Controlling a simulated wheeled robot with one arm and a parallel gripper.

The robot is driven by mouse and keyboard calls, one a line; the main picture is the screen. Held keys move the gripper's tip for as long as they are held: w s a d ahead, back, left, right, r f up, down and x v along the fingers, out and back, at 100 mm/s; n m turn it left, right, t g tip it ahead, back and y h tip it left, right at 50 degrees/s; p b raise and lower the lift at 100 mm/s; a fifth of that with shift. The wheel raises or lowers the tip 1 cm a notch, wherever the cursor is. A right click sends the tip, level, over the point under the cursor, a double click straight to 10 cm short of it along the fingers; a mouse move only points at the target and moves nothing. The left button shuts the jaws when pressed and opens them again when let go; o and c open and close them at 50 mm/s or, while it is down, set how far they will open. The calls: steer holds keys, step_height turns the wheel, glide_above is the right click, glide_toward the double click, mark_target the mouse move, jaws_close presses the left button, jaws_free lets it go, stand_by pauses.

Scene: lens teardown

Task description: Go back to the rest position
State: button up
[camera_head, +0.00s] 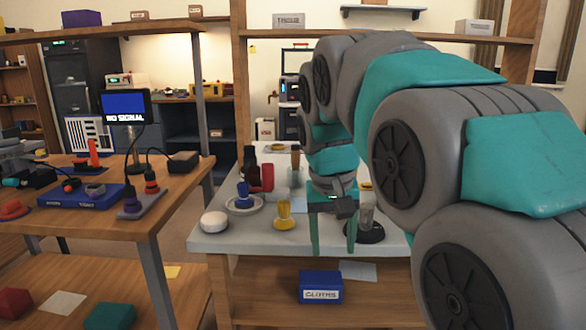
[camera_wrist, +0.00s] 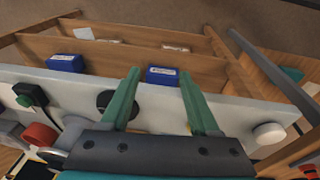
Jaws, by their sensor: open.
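My gripper (camera_head: 333,251) hangs over the front part of the grey-white bench (camera_head: 225,243), its two green fingers pointing down and spread apart. In the wrist view my gripper (camera_wrist: 160,76) is open, with nothing between the fingers. A dark round base with a pale upright part (camera_head: 366,215) stands just right of the fingers in the head view. A yellow piece (camera_head: 284,215) stands to their left. My arm hides much of the bench's right side.
A white round puck (camera_head: 214,222) and a blue piece on a white dish (camera_head: 243,200) are at the bench's left. A blue cloths box (camera_head: 321,286) is on the shelf below. A wooden table (camera_head: 62,216) with a blue tray (camera_head: 82,195) stands left, across a gap.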

steer(key=s+d+f+g, duration=0.1)
steer(key=s+d+f, duration=0.3)
steer(key=s+f, duration=0.6)
steer(key=s+d+f+g+y, duration=0.1)
steer(key=s+d+f, duration=0.3)
steer(key=s+f, duration=0.6)
steer(key=s+g, duration=0.1)
steer(key=s, duration=0.6)
steer(key=shift+s+g, duration=0.3)
